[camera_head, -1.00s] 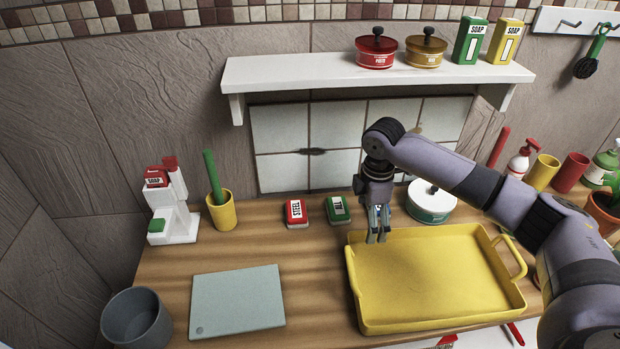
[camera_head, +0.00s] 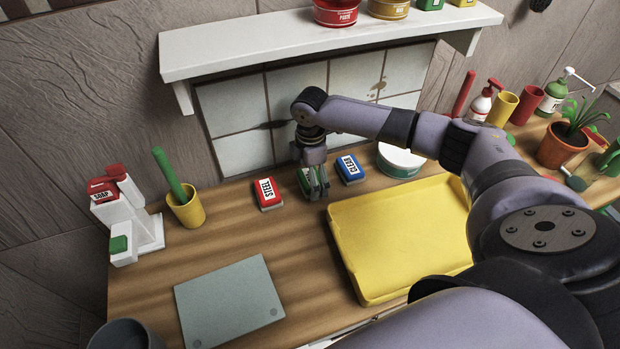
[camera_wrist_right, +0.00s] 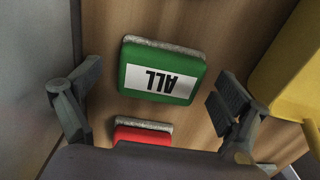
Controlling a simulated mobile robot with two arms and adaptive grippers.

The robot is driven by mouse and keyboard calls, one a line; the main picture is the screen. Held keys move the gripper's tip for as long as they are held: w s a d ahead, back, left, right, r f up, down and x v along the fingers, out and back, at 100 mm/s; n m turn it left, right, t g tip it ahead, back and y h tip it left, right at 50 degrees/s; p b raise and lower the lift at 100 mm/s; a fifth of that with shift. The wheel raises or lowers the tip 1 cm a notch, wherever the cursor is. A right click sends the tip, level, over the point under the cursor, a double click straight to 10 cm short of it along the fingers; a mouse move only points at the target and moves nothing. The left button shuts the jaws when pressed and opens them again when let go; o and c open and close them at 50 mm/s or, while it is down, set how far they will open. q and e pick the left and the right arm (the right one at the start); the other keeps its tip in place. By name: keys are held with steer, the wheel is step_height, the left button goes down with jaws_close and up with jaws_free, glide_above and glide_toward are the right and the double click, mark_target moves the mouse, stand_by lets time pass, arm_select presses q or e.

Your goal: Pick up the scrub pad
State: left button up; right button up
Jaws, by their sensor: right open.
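Three boxy pads lie in a row on the wooden counter: a red one labelled STEEL (camera_head: 267,194), a green one (camera_head: 304,181) and a blue one labelled CLEAN (camera_head: 349,169). My right gripper (camera_head: 318,191) is over the green pad and hides part of it in the head view. In the right wrist view the green pad, labelled ALL (camera_wrist_right: 160,73), lies ahead between the open fingers of my right gripper (camera_wrist_right: 155,105), apart from both. The red pad (camera_wrist_right: 143,135) shows partly at the bottom there. My left gripper is not in view.
A yellow tray (camera_head: 400,245) stands right of the pads. A white round tin (camera_head: 400,162) is behind it. A grey-blue board (camera_head: 230,300) lies in front, and a yellow cup (camera_head: 187,209) stands left. A white shelf (camera_head: 320,38) overhangs the back.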

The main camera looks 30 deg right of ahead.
steer(key=shift+f, duration=0.3)
steer(key=c, duration=1.1)
